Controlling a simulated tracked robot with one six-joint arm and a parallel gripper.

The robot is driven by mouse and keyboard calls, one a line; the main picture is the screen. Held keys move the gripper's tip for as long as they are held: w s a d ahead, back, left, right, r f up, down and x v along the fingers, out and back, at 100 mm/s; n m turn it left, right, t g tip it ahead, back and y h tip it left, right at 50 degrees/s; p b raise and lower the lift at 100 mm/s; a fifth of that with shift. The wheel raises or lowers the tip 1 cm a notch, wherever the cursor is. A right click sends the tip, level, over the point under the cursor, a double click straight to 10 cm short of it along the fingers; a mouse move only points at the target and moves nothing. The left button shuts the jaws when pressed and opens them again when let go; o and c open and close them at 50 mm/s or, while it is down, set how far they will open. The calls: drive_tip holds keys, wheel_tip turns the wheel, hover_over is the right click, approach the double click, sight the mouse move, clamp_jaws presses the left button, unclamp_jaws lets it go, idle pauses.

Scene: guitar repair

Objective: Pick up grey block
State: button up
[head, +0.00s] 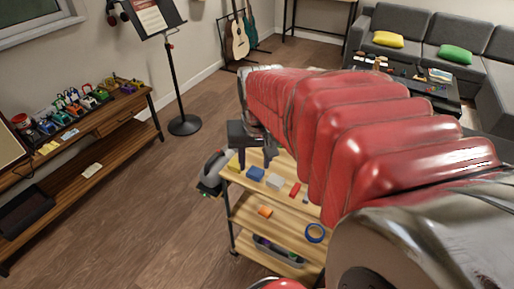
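The grey block (275,181), pale grey in this light, sits on the top shelf of a small wooden cart (248,197). It lies between a blue block (256,174) on its left and a red block (295,190) on its right. My gripper (254,160) points down over the back left part of the cart top. Its two dark fingers look apart, with nothing seen between them. It is behind and to the left of the grey block. The exact height of the fingertips above the shelf is hard to tell.
A yellow block (234,162) is at the shelf's left end, beside a grey-and-black object (212,172). Lower shelves hold an orange block (265,212), blue tape (315,233) and a bin (278,250). My red arm hides the cart's right side. Open floor lies left.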

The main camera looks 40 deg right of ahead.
drive_tip(key=s+d+f+m+g, duration=0.1)
drive_tip(key=d+f+m, duration=0.1)
drive_tip(key=d, duration=0.5)
drive_tip(key=s+d+f+m, duration=0.2)
drive_tip(key=d+f, duration=0.3)
drive_tip(key=d, duration=0.2)
drive_tip(key=s+d+f+m+g+y, duration=0.1)
drive_tip(key=d+f+m, duration=0.1)
drive_tip(key=d+f, duration=0.2)
drive_tip(key=d, duration=0.2)
drive_tip(key=shift+s+d+m+g, duration=0.2)
drive_tip(key=shift+d+m+g, duration=0.1)
drive_tip(key=shift+d, duration=0.1)
drive_tip(key=shift+f, duration=4.35)
drive_tip(key=shift+a+f, duration=0.15)
drive_tip(key=shift+f, duration=2.45)
